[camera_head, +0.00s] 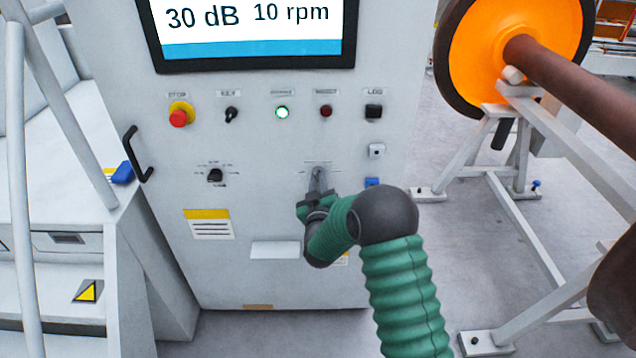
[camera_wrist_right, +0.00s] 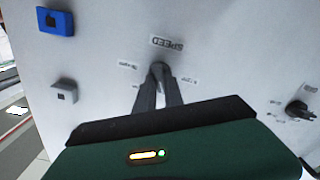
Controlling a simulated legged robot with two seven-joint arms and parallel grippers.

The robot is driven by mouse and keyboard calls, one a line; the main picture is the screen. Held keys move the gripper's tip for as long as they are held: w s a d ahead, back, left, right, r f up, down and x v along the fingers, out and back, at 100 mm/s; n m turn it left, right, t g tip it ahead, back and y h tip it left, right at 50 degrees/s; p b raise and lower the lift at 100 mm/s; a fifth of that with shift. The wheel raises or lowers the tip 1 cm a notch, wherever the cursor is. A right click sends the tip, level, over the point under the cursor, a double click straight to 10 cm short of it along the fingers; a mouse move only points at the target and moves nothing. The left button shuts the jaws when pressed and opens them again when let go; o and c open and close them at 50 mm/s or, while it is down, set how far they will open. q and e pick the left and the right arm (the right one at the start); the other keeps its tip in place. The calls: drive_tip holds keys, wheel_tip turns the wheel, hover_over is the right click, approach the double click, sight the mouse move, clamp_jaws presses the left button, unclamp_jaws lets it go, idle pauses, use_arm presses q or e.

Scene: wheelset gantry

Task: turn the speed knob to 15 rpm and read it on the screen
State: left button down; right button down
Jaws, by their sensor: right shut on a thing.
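The speed knob (camera_wrist_right: 158,68) is on the pale cabinet front, under a label reading SPEED in the right wrist view. My right gripper (camera_head: 318,178) is shut on it; its two fingers (camera_wrist_right: 158,85) meet around the knob and hide most of it. The knob's pointer cannot be made out. The screen (camera_head: 250,30) at the top of the cabinet reads 30 dB and 10 rpm. My left gripper is in neither view.
A red stop button (camera_head: 178,116), a key switch (camera_head: 231,114), a lit green button (camera_head: 282,112) and another knob (camera_head: 215,175) share the panel. A blue part (camera_head: 372,182) sits right of my gripper. An orange wheel (camera_head: 500,50) on a stand is at right.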

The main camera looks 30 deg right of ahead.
drive_tip(key=m+b, duration=0.3)
drive_tip(key=m, duration=0.2)
drive_tip(key=m+b, duration=0.4)
drive_tip(key=m, duration=0.2)
drive_tip(key=shift+s+d+f, duration=0.1)
drive_tip(key=shift+f, duration=0.05)
drive_tip(key=shift+m, duration=0.3)
idle(0.4)
drive_tip(key=c, duration=1.4)
unclamp_jaws()
drive_tip(key=shift+c, duration=0.2)
drive_tip(key=v, duration=1.6)
drive_tip(key=shift+s+a, duration=0.3)
